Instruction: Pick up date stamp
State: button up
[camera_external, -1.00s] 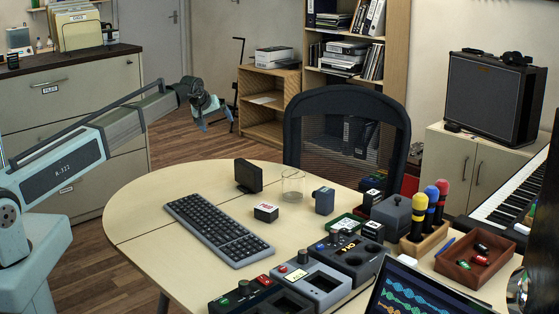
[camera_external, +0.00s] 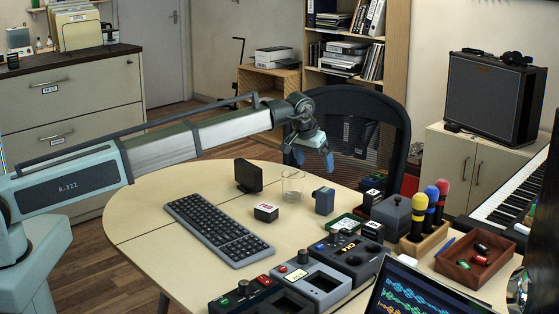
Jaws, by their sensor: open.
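My gripper (camera_external: 314,156) is open and empty, pointing down in the air above the far side of the desk. It shows in front of the chair back, above the glass and a small blue-grey block (camera_external: 324,201). I cannot tell for sure which thing is the date stamp. A small black block with a red-marked white top (camera_external: 266,213) sits alone right of the keyboard. Similar small dark blocks with white tops stand farther right, one behind the green tray (camera_external: 372,197) and one at its front right (camera_external: 374,230).
A clear glass (camera_external: 292,186) and a small dark screen (camera_external: 248,176) stand near the keyboard (camera_external: 219,229). A green tray (camera_external: 345,226), a grey lidded box (camera_external: 392,213), a microphone stand (camera_external: 423,242) and control boxes (camera_external: 311,281) crowd the right. The desk's left end is bare.

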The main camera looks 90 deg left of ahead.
aim_at(323, 189)
jog(key=x, duration=1.3)
jog(key=shift+w+d+f, duration=0.2)
jog(key=shift+w+f, duration=0.05)
jog(key=shift+f, duration=0.15)
jog(key=c, duration=1.1)
